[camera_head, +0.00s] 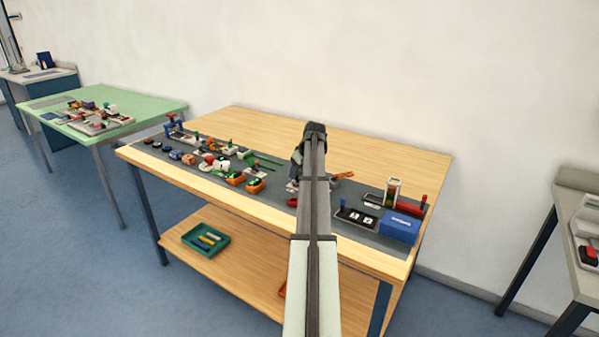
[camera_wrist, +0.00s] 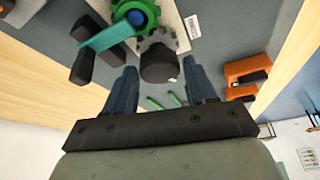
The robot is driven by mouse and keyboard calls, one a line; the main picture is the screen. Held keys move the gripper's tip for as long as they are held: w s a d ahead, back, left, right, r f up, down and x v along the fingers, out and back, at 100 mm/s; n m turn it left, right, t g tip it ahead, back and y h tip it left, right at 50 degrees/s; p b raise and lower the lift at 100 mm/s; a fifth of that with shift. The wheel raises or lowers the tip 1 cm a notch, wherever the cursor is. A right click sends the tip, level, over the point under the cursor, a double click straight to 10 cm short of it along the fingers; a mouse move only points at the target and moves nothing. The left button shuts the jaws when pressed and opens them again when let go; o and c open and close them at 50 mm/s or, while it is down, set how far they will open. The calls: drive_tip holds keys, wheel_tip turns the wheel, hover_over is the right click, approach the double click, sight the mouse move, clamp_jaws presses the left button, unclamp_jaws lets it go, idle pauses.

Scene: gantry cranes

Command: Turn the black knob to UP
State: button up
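The black knob (camera_wrist: 160,64) shows in the wrist view as a dark round cap with a small pale mark at its lower right edge. It sits in front of a grey toothed disc on a pale plate (camera_wrist: 172,14). My gripper (camera_wrist: 159,66) is open, with one finger left and one right of the knob. Gaps show on both sides in this view; I cannot tell the depth between fingers and knob. In the head view my arm hides the knob. The label (camera_wrist: 193,26) on the plate is too small to read.
A green ring with a blue centre (camera_wrist: 137,16) and a teal bar (camera_wrist: 106,34) lie close to the knob. Dark blocks (camera_wrist: 98,50) stand left of it, orange blocks (camera_wrist: 246,72) right. In the head view, many small items crowd the grey mat; the wooden bench (camera_head: 380,155) is bare behind.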

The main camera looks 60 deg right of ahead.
drive_tip(key=c, duration=0.7)
drive_tip(key=shift+m, duration=0.4)
drive_tip(key=m+h, duration=0.1)
drive_tip(key=m, duration=0.1)
drive_tip(key=m+g+h, duration=0.1)
drive_tip(key=m, duration=0.2)
drive_tip(key=shift+w+a+m, duration=0.15)
drive_tip(key=shift+a+m, duration=0.05)
drive_tip(key=shift+m, duration=0.1)
drive_tip(key=m+g, duration=0.1)
drive_tip(key=m, duration=0.1)
drive_tip(key=m+g+h, duration=0.1)
drive_tip(key=m, duration=0.2)
drive_tip(key=shift+w, duration=0.1)
drive_tip(key=shift+m, duration=0.4)
drive_tip(key=o, duration=1)
drive_tip(key=shift+o, duration=0.2)
